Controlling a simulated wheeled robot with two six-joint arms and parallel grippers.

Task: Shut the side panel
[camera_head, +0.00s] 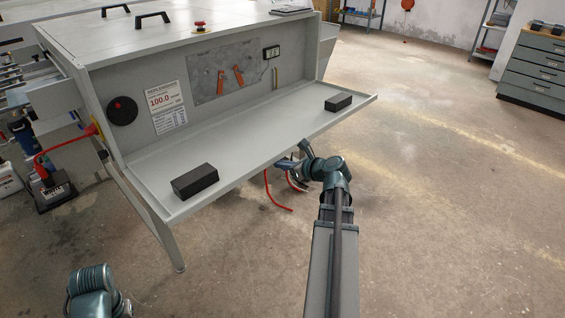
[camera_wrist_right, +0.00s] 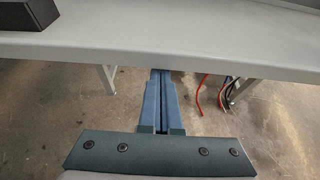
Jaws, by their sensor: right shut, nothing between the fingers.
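The side panel (camera_head: 262,142) of the grey processor is folded down and lies roughly level, like an open shelf, with two black blocks on it. Its front edge also crosses the top of the right wrist view (camera_wrist_right: 190,50). My right gripper (camera_head: 284,163) is at the panel's front edge, near the middle. In the right wrist view its blue fingers (camera_wrist_right: 161,75) are together with nothing between them, and their tips pass out of sight under the panel edge. I cannot tell whether they touch it. Of my left arm only a joint shows at lower left; its gripper is out of view.
The black blocks are near the panel's left end (camera_head: 194,181) and right end (camera_head: 338,102). Red and dark cables (camera_head: 277,195) hang below the panel beside my gripper. A table leg (camera_head: 165,235) stands at left. The floor at right (camera_head: 450,200) is clear.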

